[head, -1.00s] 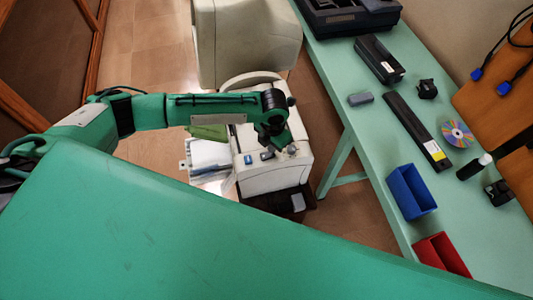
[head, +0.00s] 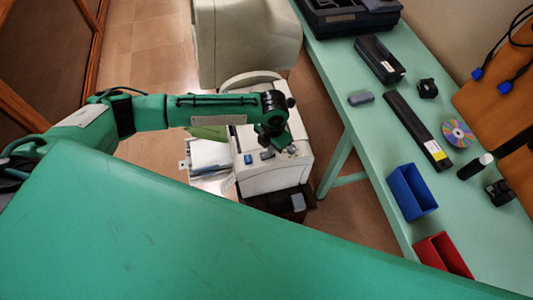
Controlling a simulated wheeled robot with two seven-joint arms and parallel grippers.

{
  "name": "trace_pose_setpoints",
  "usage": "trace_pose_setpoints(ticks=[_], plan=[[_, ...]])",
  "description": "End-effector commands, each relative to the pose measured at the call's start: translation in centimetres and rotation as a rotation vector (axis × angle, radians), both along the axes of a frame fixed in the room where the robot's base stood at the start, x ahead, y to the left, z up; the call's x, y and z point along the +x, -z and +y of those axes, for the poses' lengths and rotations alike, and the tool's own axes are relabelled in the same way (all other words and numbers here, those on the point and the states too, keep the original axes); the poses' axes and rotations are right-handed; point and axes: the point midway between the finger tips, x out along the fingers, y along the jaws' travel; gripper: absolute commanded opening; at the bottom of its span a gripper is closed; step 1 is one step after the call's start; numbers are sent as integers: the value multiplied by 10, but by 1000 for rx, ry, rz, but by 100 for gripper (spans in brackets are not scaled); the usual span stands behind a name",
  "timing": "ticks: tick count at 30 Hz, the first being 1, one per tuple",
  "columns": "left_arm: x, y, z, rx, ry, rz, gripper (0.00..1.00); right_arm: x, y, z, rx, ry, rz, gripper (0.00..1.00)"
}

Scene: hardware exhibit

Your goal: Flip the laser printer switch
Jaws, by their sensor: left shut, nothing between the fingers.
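Small grey parts also show on the top, but I cannot tell which of these is the switch. My left gripper (head: 267,153) hangs over the printer top, pointing down. It is shut and empty. I cannot tell whether its tips touch the printer. The wrist hides part of the printer behind it. My right gripper is out of view.
A green table (head: 350,130) runs along the right, holding a blue bin (head: 412,192), a red bin (head: 440,256), a long black bar (head: 418,131) and a disc (head: 458,133). A large beige machine (head: 245,40) stands behind the printer.

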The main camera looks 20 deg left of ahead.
Motion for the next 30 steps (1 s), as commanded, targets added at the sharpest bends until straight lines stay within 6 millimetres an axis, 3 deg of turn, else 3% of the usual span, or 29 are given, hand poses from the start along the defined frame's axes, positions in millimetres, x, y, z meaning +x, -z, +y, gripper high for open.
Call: trace_pose_setpoints(ticks=[23, 30], plan=[[0, 13, 0, 0, 0, 1, 0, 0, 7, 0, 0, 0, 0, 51], [0, 5, 0, 0, 0, 1, 0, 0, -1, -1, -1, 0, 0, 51]])
